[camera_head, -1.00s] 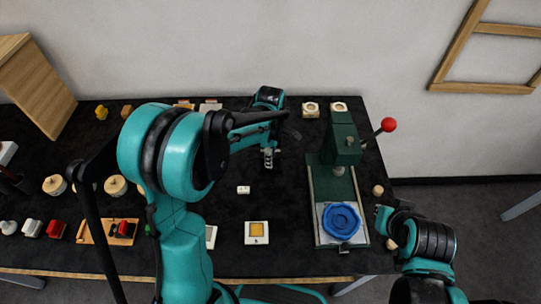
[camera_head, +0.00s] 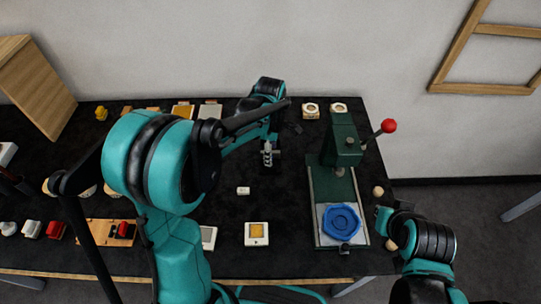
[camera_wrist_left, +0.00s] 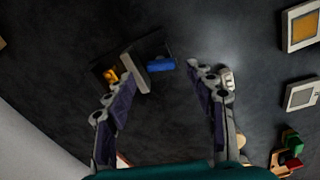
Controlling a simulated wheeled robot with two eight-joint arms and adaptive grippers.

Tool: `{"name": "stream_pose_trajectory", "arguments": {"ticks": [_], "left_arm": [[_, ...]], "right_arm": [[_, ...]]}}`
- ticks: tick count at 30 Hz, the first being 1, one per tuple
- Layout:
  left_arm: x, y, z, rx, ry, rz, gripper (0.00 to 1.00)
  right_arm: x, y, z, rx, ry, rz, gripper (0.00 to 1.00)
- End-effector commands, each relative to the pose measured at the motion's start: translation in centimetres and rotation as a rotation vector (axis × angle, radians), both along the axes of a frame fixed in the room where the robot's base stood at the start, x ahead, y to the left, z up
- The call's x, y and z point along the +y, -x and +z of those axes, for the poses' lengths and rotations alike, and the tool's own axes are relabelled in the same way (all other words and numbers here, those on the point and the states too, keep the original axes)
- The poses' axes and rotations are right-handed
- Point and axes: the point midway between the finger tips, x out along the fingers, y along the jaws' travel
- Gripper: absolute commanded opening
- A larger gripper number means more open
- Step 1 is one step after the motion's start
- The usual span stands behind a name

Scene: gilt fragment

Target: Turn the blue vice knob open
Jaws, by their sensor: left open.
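In the left wrist view a small dark vice with a grey jaw plate (camera_wrist_left: 133,70) shows between and just beyond the fingertips of my left gripper (camera_wrist_left: 163,76). Its blue knob (camera_wrist_left: 160,65) is a short cylinder pointing right, and a yellow-orange part (camera_wrist_left: 111,75) shows on its other side. My left gripper is open, with nothing held; the knob lies in the gap between the fingers, and I see no contact. In the head view the left gripper (camera_head: 268,155) points down over the table's middle; I cannot clearly make out the vice there. My right gripper's fingers do not show.
A green press (camera_head: 361,190) with a blue ring (camera_head: 341,223) and a red-balled lever (camera_head: 388,126) stands at the right. My right arm (camera_head: 435,240) is beside the table.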

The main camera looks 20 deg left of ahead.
Motion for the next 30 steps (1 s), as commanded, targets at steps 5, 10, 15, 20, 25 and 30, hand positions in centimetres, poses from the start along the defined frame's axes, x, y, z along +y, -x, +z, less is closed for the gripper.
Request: {"name": "stream_pose_trajectory", "arguments": {"ticks": [5, 10, 15, 20, 25, 30], "left_arm": [[0.0, 0.0, 2.8, 0.002, 0.000, 0.000, 0.55], [0.0, 0.0, 4.4, 0.002, 0.001, 0.000, 0.55], [0.0, 0.0, 4.7, 0.003, 0.001, 0.000, 0.55], [0.0, 0.0, 4.7, 0.003, 0.001, 0.000, 0.55], [0.0, 0.0, 4.7, 0.003, 0.001, 0.000, 0.55], [0.1, 0.4, 5.0, -0.008, 0.001, -0.026, 0.55]], "right_arm": [[0.0, 0.0, 0.0, 0.000, 0.000, 0.000, 0.00], [0.0, 0.0, 0.0, 0.000, 0.000, 0.000, 0.00], [0.0, 0.0, 0.0, 0.000, 0.000, 0.000, 0.00], [0.0, 0.0, 0.0, 0.000, 0.000, 0.000, 0.00], [0.0, 0.0, 0.0, 0.000, 0.000, 0.000, 0.00], [0.0, 0.0, 0.0, 0.000, 0.000, 0.000, 0.00]]}}
